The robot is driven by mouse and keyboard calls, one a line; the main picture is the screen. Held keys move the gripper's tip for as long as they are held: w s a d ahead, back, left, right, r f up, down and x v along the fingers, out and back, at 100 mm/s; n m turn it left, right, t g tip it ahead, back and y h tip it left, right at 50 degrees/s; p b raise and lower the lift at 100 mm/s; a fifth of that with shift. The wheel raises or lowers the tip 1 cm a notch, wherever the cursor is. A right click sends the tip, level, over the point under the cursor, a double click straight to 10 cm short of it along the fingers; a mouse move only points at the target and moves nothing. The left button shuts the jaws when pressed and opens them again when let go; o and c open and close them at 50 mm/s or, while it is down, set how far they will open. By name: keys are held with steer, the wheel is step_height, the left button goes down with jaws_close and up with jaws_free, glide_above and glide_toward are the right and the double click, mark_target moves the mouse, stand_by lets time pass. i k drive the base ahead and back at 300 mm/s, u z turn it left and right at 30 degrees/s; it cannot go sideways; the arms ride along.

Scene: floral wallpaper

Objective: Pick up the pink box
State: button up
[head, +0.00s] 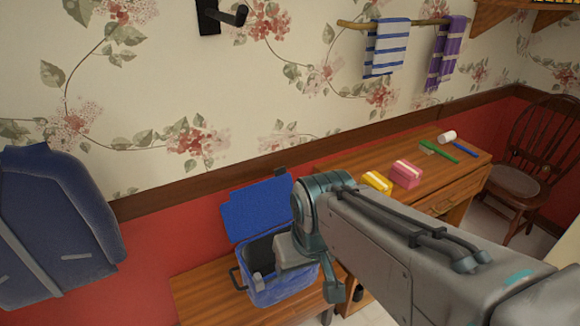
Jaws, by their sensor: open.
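The pink box (407,175) sits on the wooden desk, right of centre in the head view. It has a pale band across its top. It stands just right of a yellow box (377,182); whether the two touch is hard to tell. My gripper (305,275) hangs at the end of my arm, in front of the blue cooler and left of and nearer than the pink box. It is open and apart from the pink box. Its fingers are partly hidden by my own wrist.
The blue cooler (258,292) stands lid-up on a low wooden table (205,292). The desk (350,161) also holds a white cylinder (447,137), a green item (440,152) and a blue item (465,150). A chair (520,180) is at right. A blue jacket (55,225) hangs at left.

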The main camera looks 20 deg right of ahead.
mark_target(404, 173)
steer(key=z, duration=1.3)
steer(key=k, duration=0.6)
steer(key=z, duration=0.65)
steer(key=i, duration=0.85)
steer(key=z, duration=0.6)
steer(key=i, duration=1.4)
steer(key=u, duration=1.15)
steer(key=i, duration=0.8)
steer(key=u, duration=0.7)
